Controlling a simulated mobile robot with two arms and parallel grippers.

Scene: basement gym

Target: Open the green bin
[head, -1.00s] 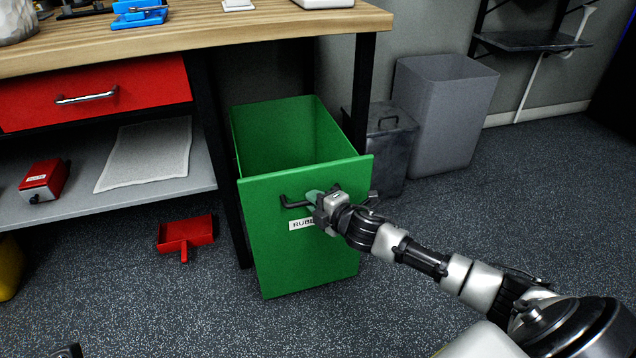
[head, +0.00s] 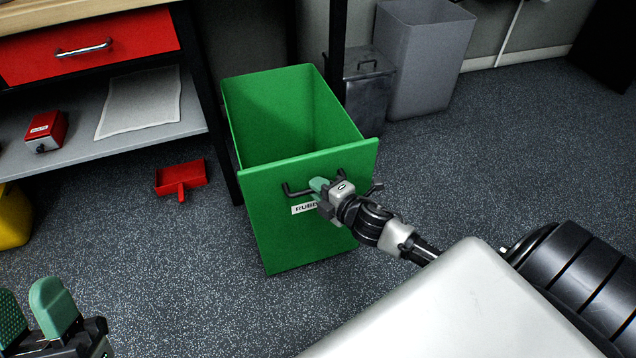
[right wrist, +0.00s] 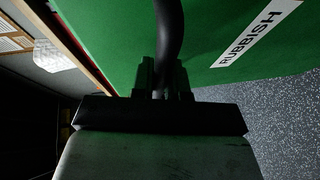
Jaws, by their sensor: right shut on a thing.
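The green bin (head: 272,232) is a deep, open-topped drawer with a white label. It stands well out from under the workbench, and its inside looks empty. My right gripper (head: 320,186) is shut on the dark bar handle (head: 294,193) on the bin's front. The right wrist view shows the handle (right wrist: 169,35) between the fingers (right wrist: 162,80), with the "RUBBISH" label (right wrist: 256,36) beside it. My left gripper (head: 32,312) is at the lower left, open and empty, away from the bin.
The workbench has a red drawer (head: 130,42) and a grey shelf (head: 70,150). A red dustpan (head: 182,178) lies on the floor left of the bin. A lidded dark bin (head: 365,95) and a grey bin (head: 425,65) stand behind right. Floor in front is clear.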

